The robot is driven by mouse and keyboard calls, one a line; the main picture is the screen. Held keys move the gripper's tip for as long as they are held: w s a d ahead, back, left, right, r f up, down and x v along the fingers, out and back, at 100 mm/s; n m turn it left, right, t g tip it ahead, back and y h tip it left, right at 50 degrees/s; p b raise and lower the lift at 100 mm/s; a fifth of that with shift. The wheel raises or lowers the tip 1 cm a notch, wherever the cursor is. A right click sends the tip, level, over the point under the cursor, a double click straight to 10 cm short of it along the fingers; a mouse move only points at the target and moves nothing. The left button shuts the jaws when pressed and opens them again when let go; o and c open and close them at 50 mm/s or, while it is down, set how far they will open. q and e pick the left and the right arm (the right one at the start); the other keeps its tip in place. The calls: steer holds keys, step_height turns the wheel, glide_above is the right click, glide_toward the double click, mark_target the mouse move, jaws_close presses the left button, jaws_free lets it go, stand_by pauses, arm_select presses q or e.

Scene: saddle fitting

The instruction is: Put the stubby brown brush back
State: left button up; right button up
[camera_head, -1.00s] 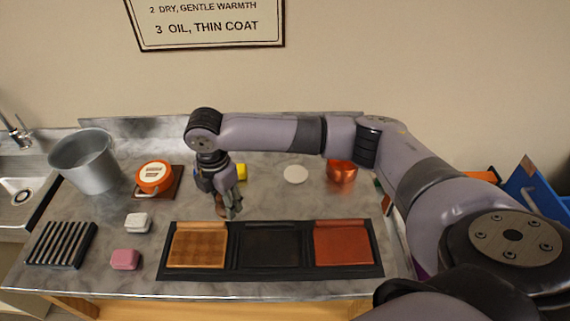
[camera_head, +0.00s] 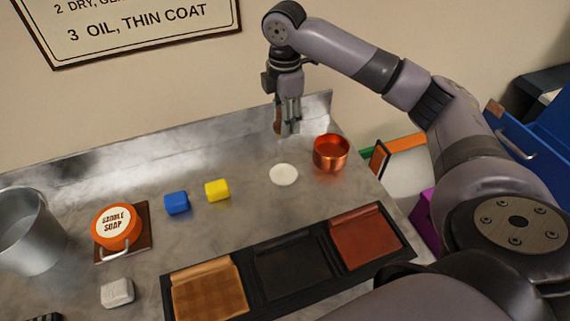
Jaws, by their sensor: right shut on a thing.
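My right gripper (camera_head: 288,128) is shut on a small brown thing (camera_head: 278,122), which looks like the stubby brown brush. Most of it is hidden behind the fingers. The gripper points down, raised near the back edge of the worktop, behind the white round disc (camera_head: 284,174) and left of the copper pot (camera_head: 331,153). My left gripper is not in view.
An orange saddle soap tin (camera_head: 117,226), a blue block (camera_head: 177,203) and a yellow block (camera_head: 217,190) stand left. A metal bucket (camera_head: 28,232) is farther left. A black tray (camera_head: 240,266) with leather panels lies in front. The back-left worktop is clear.

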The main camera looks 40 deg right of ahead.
step_height(320, 180, down, 12)
steer(key=shift+r+p, duration=0.1)
steer(key=shift+p, duration=0.6)
step_height(320, 180, down, 4)
steer(key=shift+r, duration=0.25)
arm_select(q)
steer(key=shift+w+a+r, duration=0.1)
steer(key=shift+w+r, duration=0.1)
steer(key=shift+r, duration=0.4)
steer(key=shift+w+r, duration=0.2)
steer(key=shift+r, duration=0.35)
arm_select(e)
steer(key=shift+f, duration=0.35)
arm_select(q)
steer(key=shift+p, duration=0.3)
arm_select(e)
steer(key=o, duration=1.1)
steer(key=shift+f, duration=0.1)
